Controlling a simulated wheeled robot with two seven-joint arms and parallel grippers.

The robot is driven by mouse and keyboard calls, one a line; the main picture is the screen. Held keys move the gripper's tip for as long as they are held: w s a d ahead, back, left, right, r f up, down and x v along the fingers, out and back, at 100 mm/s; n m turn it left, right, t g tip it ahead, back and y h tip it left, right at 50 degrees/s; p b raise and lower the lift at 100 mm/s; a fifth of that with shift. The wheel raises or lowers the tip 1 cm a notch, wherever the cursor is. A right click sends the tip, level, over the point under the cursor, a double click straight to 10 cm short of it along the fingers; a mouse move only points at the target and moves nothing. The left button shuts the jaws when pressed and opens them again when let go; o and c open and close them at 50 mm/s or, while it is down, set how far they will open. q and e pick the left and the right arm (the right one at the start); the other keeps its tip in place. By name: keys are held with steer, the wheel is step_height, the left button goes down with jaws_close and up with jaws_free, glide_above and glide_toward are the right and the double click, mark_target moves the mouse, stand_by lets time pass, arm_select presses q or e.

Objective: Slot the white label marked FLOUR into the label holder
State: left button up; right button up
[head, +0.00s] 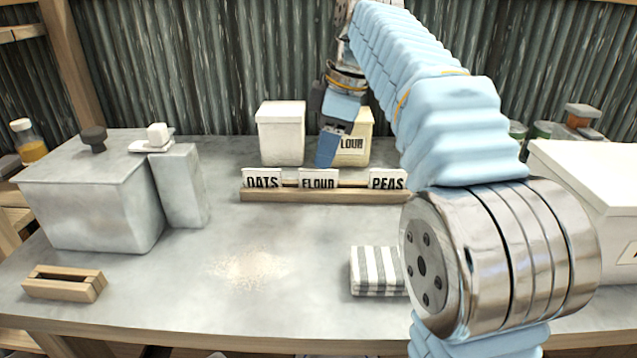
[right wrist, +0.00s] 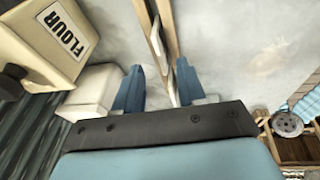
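The white FLOUR label (head: 318,182) stands upright in the middle of a long wooden rack (head: 325,197), between the OATS label (head: 262,180) and the PEAS label (head: 387,181). My right gripper (head: 327,152) points down just above and behind the FLOUR label. In the right wrist view its two blue fingers (right wrist: 157,92) are apart, with a white card edge (right wrist: 172,88) showing between them; I cannot tell whether they touch it. A small slotted wooden block (head: 65,284), which looks like the label holder, lies empty at the front left. My left gripper is not in view.
A cream canister marked FLOUR (head: 357,148) and a white canister (head: 281,132) stand behind the rack. Grey metal boxes (head: 90,200) stand at the left. A striped cloth (head: 376,271) lies at the front. A white box (head: 590,180) is at the right. The middle tabletop is clear except for spilled powder (head: 248,266).

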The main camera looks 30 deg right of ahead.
mark_target(319, 170)
steer(key=x, duration=0.4)
steer(key=shift+a+f, duration=0.1)
steer(key=shift+f, duration=0.15)
jaws_close()
